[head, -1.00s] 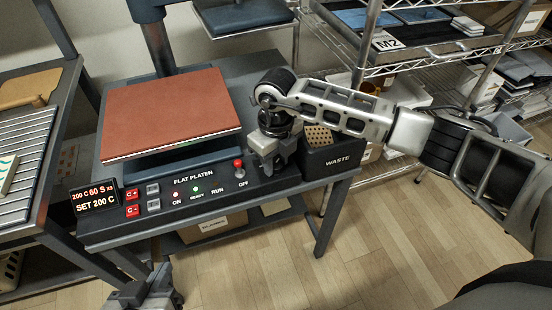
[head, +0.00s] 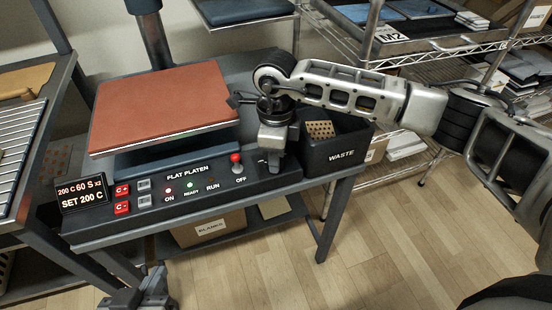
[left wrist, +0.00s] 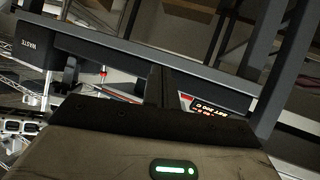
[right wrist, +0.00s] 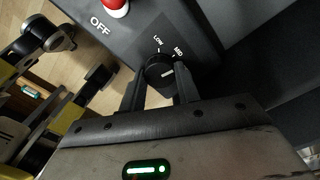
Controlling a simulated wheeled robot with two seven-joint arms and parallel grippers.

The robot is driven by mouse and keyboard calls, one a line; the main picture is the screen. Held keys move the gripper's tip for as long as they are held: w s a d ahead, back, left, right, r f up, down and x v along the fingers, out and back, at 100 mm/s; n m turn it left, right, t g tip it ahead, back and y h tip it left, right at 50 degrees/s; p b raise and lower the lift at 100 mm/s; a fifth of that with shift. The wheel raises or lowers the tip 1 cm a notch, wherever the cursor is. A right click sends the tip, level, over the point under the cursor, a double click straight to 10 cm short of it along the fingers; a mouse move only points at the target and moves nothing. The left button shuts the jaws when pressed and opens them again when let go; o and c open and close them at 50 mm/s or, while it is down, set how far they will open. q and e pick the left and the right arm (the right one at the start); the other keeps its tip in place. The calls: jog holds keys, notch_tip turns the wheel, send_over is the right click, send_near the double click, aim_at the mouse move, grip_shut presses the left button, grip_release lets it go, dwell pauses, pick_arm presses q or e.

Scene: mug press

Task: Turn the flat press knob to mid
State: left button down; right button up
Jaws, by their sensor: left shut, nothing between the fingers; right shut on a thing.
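The flat press knob (right wrist: 160,70) is a black round dial on the dark FLAT PLATEN panel (head: 130,218). In the right wrist view its white pointer line aims to the right, somewhat past the MID tick; LOW and MID are readable, and any further label is hidden. My right gripper (right wrist: 160,88) is shut on the knob, one finger on each side. In the head view the right gripper (head: 270,163) covers the knob at the panel's right end. My left gripper (head: 143,298) is shut and empty, low in front of the bench; its fingers also show in the left wrist view (left wrist: 161,86).
A red-tipped OFF/RUN lever (head: 236,158) stands just left of the right gripper. A red-brown platen (head: 160,108) is behind the panel. A black WASTE bin (head: 341,155) is close on the right. The display (head: 82,195) reads SET 200 C.

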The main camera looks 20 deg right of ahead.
jog(key=shift+n+b, duration=0.65)
jog(key=shift+n, duration=0.45)
jog(key=o, duration=1)
notch_tip(320, 180, up, 16)
jog(key=shift+r+p, duration=0.1)
jog(key=shift+p, duration=0.35)
